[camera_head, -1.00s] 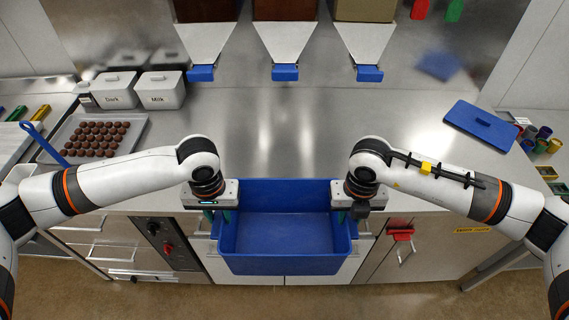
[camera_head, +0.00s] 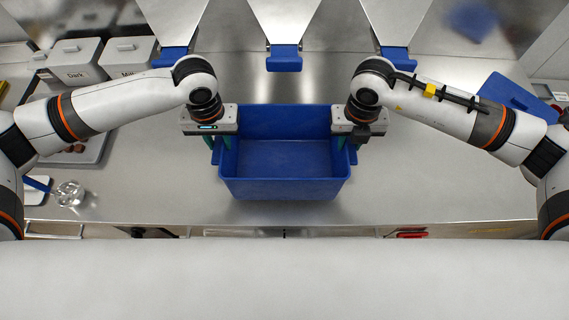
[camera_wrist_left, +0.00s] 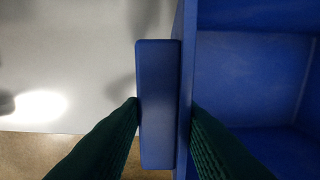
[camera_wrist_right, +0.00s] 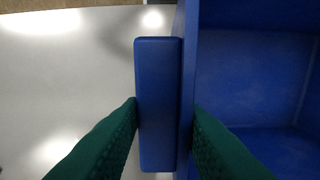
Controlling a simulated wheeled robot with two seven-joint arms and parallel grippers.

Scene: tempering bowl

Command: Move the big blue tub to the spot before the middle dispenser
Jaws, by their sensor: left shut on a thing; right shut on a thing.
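The big blue tub (camera_head: 284,184) is empty and upright, over the steel worktop in the middle of the head view. My left gripper (camera_head: 222,148) is shut on its left handle, which shows between the green fingers in the left wrist view (camera_wrist_left: 158,105). My right gripper (camera_head: 348,148) is shut on its right handle, also seen in the right wrist view (camera_wrist_right: 158,105). The middle dispenser (camera_head: 284,58) has a blue outlet and hangs behind the tub. I cannot tell whether the tub touches the worktop.
A left dispenser (camera_head: 172,55) and a right dispenser (camera_head: 396,55) flank the middle one. Dark and milk containers (camera_head: 80,62) stand at the back left. A blue lid (camera_head: 515,95) lies at the right. The worktop (camera_head: 440,190) beside the tub is bare.

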